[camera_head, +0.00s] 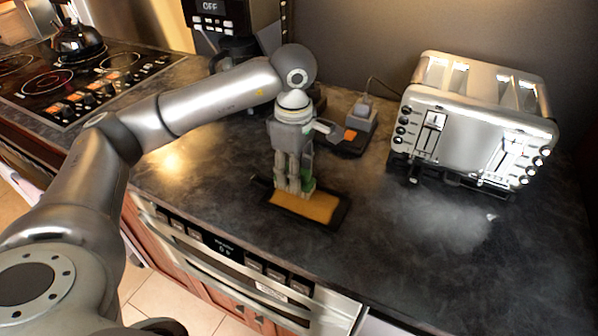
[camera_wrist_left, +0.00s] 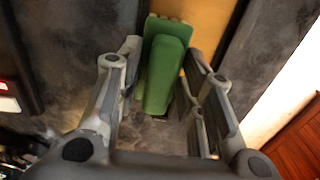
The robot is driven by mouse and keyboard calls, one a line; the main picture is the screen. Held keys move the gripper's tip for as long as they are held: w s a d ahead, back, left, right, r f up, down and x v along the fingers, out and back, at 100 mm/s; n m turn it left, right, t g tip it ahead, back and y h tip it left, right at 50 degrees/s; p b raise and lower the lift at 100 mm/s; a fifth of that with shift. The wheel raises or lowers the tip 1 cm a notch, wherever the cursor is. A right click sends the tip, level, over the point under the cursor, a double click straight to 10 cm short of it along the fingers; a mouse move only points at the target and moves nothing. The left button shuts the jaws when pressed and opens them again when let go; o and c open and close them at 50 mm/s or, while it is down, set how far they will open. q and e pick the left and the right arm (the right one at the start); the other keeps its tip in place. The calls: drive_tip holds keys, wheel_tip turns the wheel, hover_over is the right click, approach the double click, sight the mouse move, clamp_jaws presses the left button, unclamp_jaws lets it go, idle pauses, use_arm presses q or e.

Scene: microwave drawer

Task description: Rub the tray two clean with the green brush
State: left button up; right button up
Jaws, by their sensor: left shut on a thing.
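My left gripper (camera_head: 293,190) points straight down over a shallow dark-rimmed tray with a tan-orange inside (camera_head: 318,207) on the counter. It is shut on the green brush (camera_wrist_left: 165,65), which sits between the fingers in the left wrist view. Only a sliver of green (camera_head: 307,165) shows behind the fingers in the head view. The brush's lower end is at or just above the tan surface (camera_wrist_left: 207,20); I cannot tell whether it touches. No number marks the tray. My right gripper is not in view.
A chrome toaster (camera_head: 470,125) stands at the right. Behind my gripper are a small dark stand with an orange patch (camera_head: 350,135) and a grey plug block (camera_head: 360,112). A coffee machine (camera_head: 232,28) is at the back; a cooktop (camera_head: 75,80) is left. The right front counter is clear.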

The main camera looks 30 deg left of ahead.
use_arm(q)
drive_tip(key=shift+d, duration=0.1)
drive_tip(key=shift+d, duration=1.05)
drive_tip(key=shift+d, duration=0.1)
drive_tip(key=shift+w+d, duration=0.15)
drive_tip(key=shift+d, duration=0.8)
drive_tip(key=shift+r, duration=0.1)
drive_tip(key=shift+d, duration=1.1)
drive_tip(key=shift+a, duration=0.1)
drive_tip(key=shift+a+b, duration=0.45)
drive_tip(key=shift+a, duration=0.6)
